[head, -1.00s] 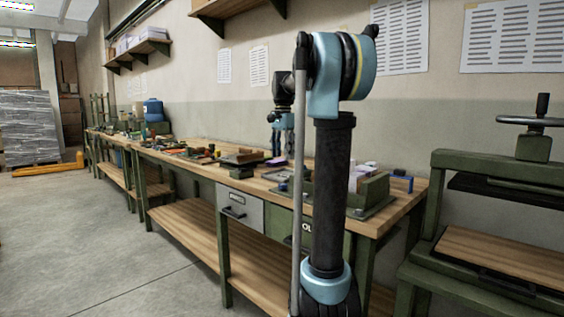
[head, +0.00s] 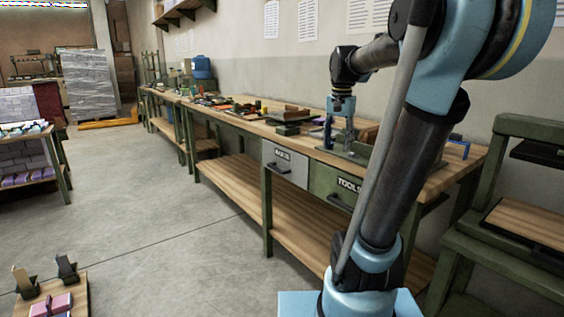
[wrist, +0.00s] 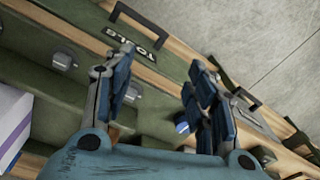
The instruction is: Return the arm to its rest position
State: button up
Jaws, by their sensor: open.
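My arm, blue and black, rises at the right of the head view and bends over the long workbench (head: 240,122). My gripper (head: 340,128) points down above the bench, over the area behind the drawer marked TOOLS (head: 333,186). In the wrist view my gripper (wrist: 160,68) has its two blue and grey fingers spread apart with nothing held between them. The TOOLS label and a dark drawer handle (wrist: 137,22) show beyond the fingers. A green fixture (wrist: 55,62) lies below the left finger.
A green press stand (head: 520,220) is at the right, close to my arm. A grey drawer (head: 284,163) sits left of the TOOLS drawer. A small wooden stand (head: 62,292) with a pink-wrapped block is at the lower left. The concrete floor (head: 165,225) is open.

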jog(key=s+f+n+t, duration=0.1)
jog(key=s+f+n, duration=0.5)
jog(key=s+f, duration=1.4)
notch_tip(320, 180, down, 3)
jog(key=shift+r+n, duration=0.15)
jog(key=shift+n, duration=0.25)
